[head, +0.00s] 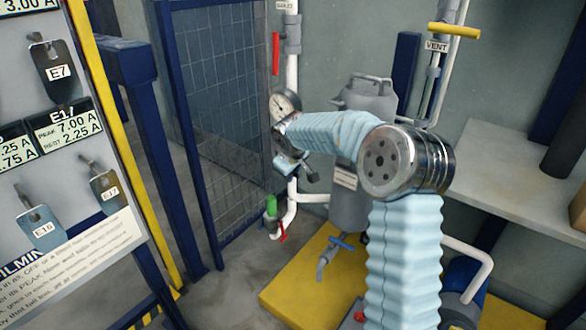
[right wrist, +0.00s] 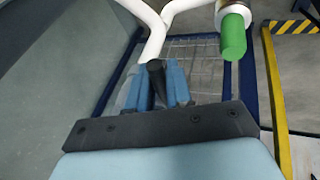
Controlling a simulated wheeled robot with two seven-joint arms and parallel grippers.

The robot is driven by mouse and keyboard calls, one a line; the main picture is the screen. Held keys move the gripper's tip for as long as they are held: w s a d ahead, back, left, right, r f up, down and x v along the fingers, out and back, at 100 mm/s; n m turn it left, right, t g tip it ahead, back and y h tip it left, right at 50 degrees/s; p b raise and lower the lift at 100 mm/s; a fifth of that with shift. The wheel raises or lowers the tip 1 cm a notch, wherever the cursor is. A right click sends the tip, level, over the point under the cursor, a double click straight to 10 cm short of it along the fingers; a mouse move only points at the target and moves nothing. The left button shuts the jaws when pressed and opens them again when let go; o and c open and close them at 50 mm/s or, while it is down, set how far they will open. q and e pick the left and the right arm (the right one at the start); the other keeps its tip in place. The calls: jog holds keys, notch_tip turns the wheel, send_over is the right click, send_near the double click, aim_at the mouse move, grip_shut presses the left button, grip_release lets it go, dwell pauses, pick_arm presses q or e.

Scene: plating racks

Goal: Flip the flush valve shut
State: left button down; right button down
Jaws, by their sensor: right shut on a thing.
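My right gripper (head: 290,165) is beside the white piping, just below the round gauge, in front of the grey tank (head: 365,115). In the right wrist view its blue fingers (right wrist: 162,88) are shut on a black handle (right wrist: 155,72), which stands between them. The handle's dark end also shows beside the gripper in the head view (head: 312,176). I can read no flush label, so I cannot tell from a tag which valve is the flush valve. My forearm hides part of the tank and piping. My left gripper is not in view.
A red handle (head: 275,53) sits on the outlet pipe, and a yellow handle (head: 455,31) above the VENT label. A green part (head: 271,207), a lower red handle (head: 283,232) and a blue-handled tap (head: 342,243) are below. A mesh fence (head: 215,90) stands left.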

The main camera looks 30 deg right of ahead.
dwell(0.4)
jog(key=c, duration=1.4)
grip_release()
jog(key=v, duration=1.3)
jog(key=shift+r, duration=0.4)
jog(key=shift+s+a, duration=0.1)
